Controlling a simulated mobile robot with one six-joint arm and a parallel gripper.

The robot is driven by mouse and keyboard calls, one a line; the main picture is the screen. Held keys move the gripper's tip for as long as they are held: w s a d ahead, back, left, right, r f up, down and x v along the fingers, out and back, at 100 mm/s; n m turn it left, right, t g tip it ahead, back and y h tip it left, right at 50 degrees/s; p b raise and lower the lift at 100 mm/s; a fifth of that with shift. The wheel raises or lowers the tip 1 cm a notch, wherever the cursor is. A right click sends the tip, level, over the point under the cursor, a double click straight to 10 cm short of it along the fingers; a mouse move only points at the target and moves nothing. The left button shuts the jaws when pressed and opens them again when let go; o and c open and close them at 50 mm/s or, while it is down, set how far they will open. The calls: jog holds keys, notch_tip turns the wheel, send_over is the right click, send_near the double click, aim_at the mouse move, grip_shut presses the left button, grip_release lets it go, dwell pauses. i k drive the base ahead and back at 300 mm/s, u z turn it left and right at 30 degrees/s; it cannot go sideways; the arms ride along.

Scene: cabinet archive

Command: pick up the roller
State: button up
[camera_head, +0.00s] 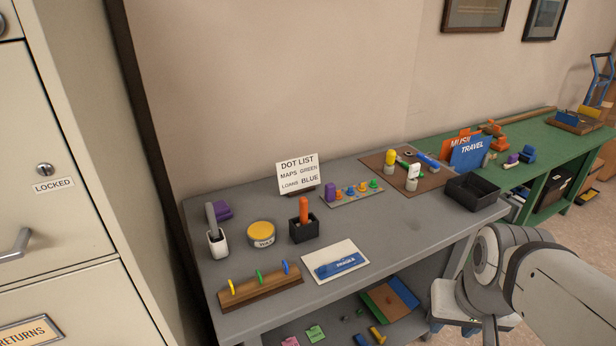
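No item is clearly recognisable as a roller. A small blue elongated item (427,161) lies at the back right of the brown mat (437,184) on the grey table; it may be the roller, but it is too small to tell. Beside it on the mat are a yellow-topped piece (390,157) and a white-topped piece (413,172). My arm shows at the lower right, in front of the table's right end. My gripper is not in view.
On the grey table (400,237) stand an empty black tray (477,191), a pegged strip (352,195), a black holder (304,229), a yellow tin (261,234), a white cup (217,243) and a wooden rack (262,287). A green table (560,142) adjoins behind right.

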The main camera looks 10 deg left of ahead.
aim_at(303, 201)
jog(key=u, duration=0.45)
jog(key=i, duration=0.75)
jog(key=u, duration=0.4)
jog(key=k, duration=0.95)
jog(key=u, duration=0.15)
jog(key=i, duration=0.95)
jog(key=z, duration=0.05)
